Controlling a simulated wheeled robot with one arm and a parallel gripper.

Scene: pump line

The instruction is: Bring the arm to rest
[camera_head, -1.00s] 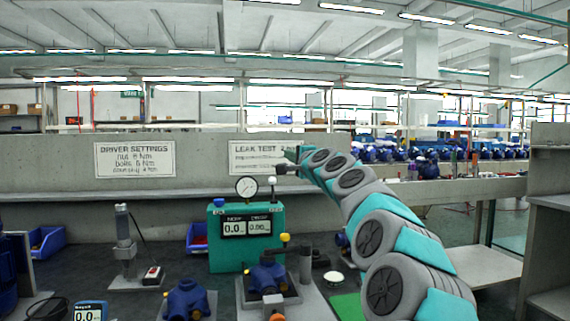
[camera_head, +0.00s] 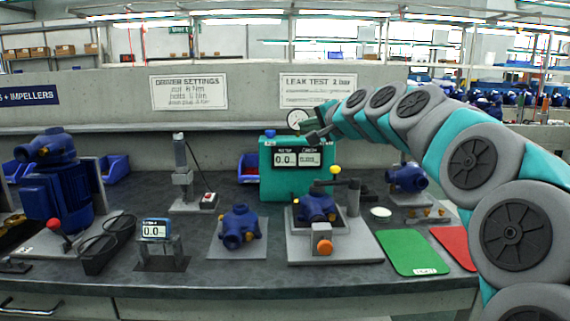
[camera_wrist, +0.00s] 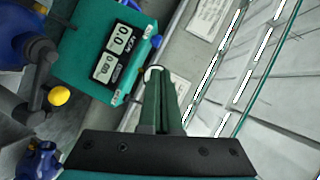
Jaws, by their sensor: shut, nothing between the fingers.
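My arm (camera_head: 440,120) is grey and teal and reaches in from the right edge in the head view, bent in an arch. My gripper (camera_head: 308,132) is at its far end, in front of the upper part of the teal leak test box and partly covering its gauge. In the wrist view my gripper's fingers (camera_wrist: 162,85) are together with nothing between them. The teal box (camera_wrist: 85,60) with its two displays is to the left of the fingers there. Whether the fingertips touch anything is not clear; they appear free in the air.
On the bench stand a blue pump body (camera_head: 238,226), another in a grey fixture (camera_head: 350,248) with an orange knob, and a large blue pump (camera_head: 55,185) at left. A green mat (camera_head: 412,252) and a red mat (camera_head: 455,245) lie at right, below my arm.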

